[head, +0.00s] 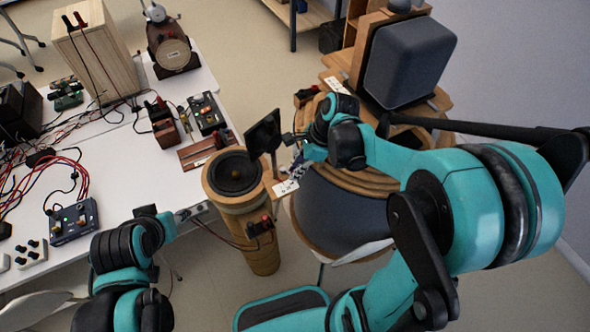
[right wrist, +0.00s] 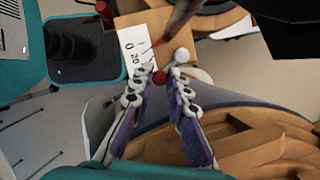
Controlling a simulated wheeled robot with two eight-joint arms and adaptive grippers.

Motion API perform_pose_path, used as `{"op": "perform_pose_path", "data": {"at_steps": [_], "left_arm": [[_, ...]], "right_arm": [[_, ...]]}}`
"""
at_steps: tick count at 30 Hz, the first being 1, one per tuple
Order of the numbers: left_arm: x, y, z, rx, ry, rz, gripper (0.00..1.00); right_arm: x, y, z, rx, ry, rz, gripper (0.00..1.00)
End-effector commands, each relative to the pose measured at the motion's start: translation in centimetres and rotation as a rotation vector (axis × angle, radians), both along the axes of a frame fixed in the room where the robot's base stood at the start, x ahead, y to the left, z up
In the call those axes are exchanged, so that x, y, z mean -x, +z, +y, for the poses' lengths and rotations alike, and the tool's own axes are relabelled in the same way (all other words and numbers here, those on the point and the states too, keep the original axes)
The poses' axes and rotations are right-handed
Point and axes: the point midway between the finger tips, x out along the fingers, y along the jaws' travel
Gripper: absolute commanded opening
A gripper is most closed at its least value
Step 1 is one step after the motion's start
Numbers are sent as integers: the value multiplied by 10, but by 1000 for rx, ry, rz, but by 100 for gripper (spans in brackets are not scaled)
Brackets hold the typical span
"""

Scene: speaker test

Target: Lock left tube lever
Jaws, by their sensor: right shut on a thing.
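A wooden speaker tube (head: 262,240) with a black cone on top stands right of the white table. My right gripper (head: 297,143) is between this tube and a larger round wooden-topped body. In the right wrist view, the right gripper's fingertips (right wrist: 160,80) close around a small red knob (right wrist: 159,77), likely the lever's end; the rest of it is hidden. A white scale card (right wrist: 136,55) with numbers lies just beyond the fingertips, with a thin red pointer over it.
The white table (head: 125,180) on the left carries wires, small electronic boxes and a wooden box (head: 92,50). A grey speaker (head: 408,62) stands on a wooden stand behind my right arm. A black panel (head: 263,134) stands close to my right gripper.

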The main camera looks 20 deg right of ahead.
Motion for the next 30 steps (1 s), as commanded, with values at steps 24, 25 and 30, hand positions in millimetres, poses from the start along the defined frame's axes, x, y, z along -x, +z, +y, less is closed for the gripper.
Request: {"op": "perform_pose_path", "data": {"at_steps": [24,25,30], "left_arm": [[0,-7,0,0,0,0,40],[0,-7,0,0,0,0,40],[0,-7,0,0,0,0,40]], "right_arm": [[-30,0,-13,0,727,-1,0],[-31,0,-13,0,748,0,0],[-35,0,-13,0,848,-1,0]]}}
